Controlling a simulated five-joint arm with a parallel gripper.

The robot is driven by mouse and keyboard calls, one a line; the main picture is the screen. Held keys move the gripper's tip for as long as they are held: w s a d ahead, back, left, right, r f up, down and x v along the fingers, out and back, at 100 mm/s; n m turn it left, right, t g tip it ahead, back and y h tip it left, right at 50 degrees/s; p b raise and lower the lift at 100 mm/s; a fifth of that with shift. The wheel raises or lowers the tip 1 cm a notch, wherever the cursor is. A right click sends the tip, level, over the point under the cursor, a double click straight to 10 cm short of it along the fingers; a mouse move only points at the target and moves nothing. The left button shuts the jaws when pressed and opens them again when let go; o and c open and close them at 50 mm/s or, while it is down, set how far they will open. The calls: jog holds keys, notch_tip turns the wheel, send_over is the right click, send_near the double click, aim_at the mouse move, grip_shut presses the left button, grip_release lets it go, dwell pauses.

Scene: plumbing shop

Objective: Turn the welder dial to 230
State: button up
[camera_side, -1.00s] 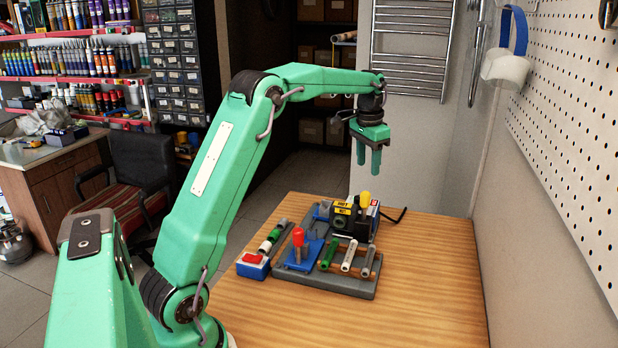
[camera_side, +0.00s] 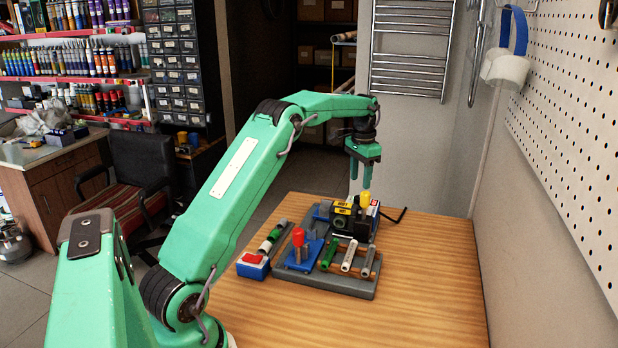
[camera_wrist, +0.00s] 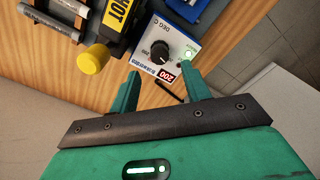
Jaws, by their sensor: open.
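The welder (camera_side: 340,222) stands at the back of the grey board, with yellow HOT labels and a yellow-topped handle (camera_side: 365,198). Its dial (camera_wrist: 159,49) is a black round knob with a white pointer mark on a white panel marked DEG C, seen in the wrist view. The dial cannot be made out in the side view. My gripper (camera_side: 361,180) is open and empty above the welder. In the wrist view its fingers (camera_wrist: 163,74) point toward the panel, apart from the dial.
The grey board (camera_side: 345,287) also carries a red-topped blue fixture (camera_side: 298,243) and several short pipes. A blue box with a red top (camera_side: 253,264) sits at its left. The wooden bench (camera_side: 430,300) is clear to the right. The yellow handle (camera_wrist: 93,59) stands close left of the fingers.

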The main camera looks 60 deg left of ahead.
aim_at(359, 197)
jog(key=shift+f, duration=3.2)
jog(key=c, duration=1)
